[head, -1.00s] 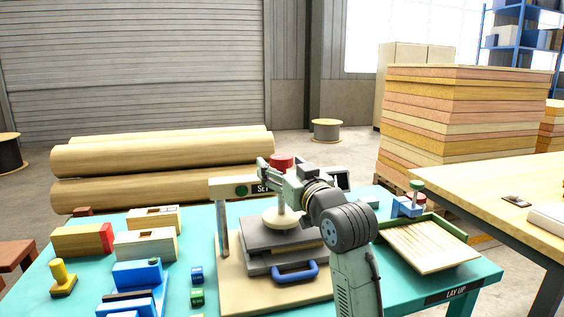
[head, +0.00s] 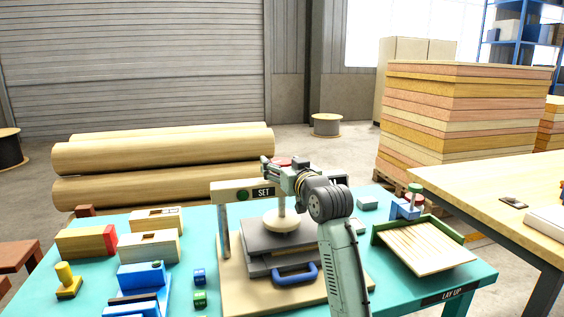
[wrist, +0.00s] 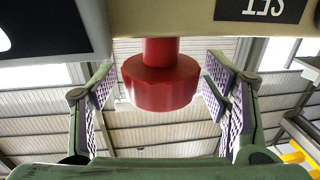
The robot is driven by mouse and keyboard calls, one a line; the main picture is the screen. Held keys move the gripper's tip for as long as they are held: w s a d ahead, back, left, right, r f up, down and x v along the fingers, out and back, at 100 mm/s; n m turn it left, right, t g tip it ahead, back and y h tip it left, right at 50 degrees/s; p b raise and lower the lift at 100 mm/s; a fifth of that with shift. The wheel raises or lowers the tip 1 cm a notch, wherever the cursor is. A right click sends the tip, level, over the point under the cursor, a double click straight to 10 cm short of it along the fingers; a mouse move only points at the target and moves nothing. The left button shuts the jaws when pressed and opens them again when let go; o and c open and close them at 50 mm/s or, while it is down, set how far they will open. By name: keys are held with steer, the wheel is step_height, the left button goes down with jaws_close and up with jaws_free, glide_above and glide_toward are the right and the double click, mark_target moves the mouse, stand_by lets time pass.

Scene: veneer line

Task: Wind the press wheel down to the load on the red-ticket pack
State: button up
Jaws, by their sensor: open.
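The press stands on the teal bench, with a pale crossbeam (head: 232,190) marked SET, a round pale foot (head: 283,222) and grey plates (head: 270,238) beneath it. A blue handle (head: 295,273) sticks out in front of the plates. The press's red wheel or knob (wrist: 160,85) shows clearly in the wrist view on a red stem; the head view shows only a sliver. My gripper (wrist: 160,78) is open, its purple-padded fingers on either side of the red knob with gaps visible. I cannot make out a red ticket on the pack in the press.
Left of the press are wooden blocks, one with a red end (head: 109,236), a yellow stamp-like piece (head: 67,281), and small blue and green cubes. Right is a slatted tray (head: 425,247) and a small grey block (head: 367,203). A wooden table stands far right.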

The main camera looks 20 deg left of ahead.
steer(key=shift+c, duration=0.3)
steer(key=c, duration=1.1)
steer(key=shift+a+m+t+h, duration=0.1)
steer(key=shift+m+t+h, duration=0.3)
steer(key=shift+h, duration=0.1)
steer(key=m+t+h, duration=0.1)
steer(key=m+h, duration=0.1)
steer(key=shift+s+a+t+h+p, duration=0.1)
steer(key=shift+t+h+p, duration=0.2)
steer(key=m+t+h, duration=0.1)
steer(key=m+h, duration=0.1)
steer(key=h, duration=0.1)
steer(key=shift+m+t+h, duration=0.3)
steer(key=shift+h, duration=0.1)
steer(key=m+h, duration=0.2)
steer(key=h, duration=0.1)
steer(key=m+h+b, duration=0.1)
steer(key=m+h, duration=0.1)
steer(key=h, duration=0.2)
steer(key=shift+m, duration=0.3)
steer(key=shift+m+g+h+b, duration=0.15)
steer(key=shift+m+g+h, duration=0.25)
steer(key=shift+m+h, duration=0.85)
steer(key=shift+m+g+h+b, duration=0.15)
steer(key=shift+m+g+h, duration=0.45)
steer(key=shift+h, duration=1.15)
steer(key=shift+m, duration=0.25)
